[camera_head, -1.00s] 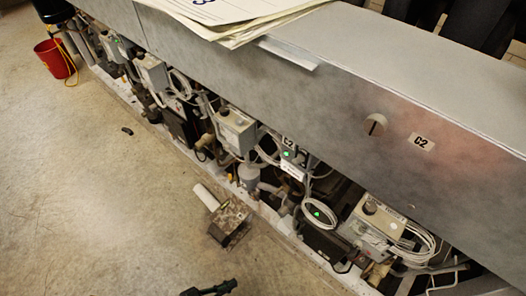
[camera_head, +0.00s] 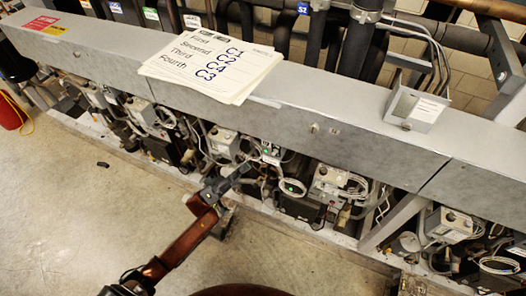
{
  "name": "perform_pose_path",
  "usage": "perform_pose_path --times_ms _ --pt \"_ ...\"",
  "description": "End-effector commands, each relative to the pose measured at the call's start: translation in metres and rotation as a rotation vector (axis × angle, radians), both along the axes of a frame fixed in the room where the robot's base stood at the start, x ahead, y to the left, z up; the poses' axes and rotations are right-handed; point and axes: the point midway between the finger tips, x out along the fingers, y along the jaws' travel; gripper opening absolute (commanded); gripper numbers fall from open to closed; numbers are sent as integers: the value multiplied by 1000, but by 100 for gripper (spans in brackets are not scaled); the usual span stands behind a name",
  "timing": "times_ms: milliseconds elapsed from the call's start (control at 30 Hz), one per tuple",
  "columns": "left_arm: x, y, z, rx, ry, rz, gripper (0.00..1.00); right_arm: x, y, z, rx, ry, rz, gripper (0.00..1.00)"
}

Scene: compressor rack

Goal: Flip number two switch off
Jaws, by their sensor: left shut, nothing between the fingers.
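A small round switch knob (camera_head: 314,127) sits on the front face of the long grey panel (camera_head: 270,116), with a small pale label just right of it. The label read C2 in the earlier view; it is too small to read now, and so is the knob's setting. My left gripper (camera_head: 240,171) is dark, shut and empty. It shows below and left of the knob, in front of the compressor row and apart from the knob in the picture. My right gripper is not in view.
Papers (camera_head: 205,64) listing First to Fourth lie on the panel's top. A grey box (camera_head: 414,108) stands on the top at right. Pipes and cables (camera_head: 345,184) fill the rack below the panel. The concrete floor (camera_head: 70,210) at left is mostly clear.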

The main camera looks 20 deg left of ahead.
Motion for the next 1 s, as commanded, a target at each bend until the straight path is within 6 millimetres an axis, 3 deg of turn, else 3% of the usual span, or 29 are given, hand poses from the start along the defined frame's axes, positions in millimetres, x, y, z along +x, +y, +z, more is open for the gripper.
perform_pose_path --times_ms 267,700,1000 --pt "2 -3 3 0 -1 1 0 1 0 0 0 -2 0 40" --pt "30 -44 52 -2 -2 2 0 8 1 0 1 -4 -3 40" --pt "40 -58 69 0 1 3 0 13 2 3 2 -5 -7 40"
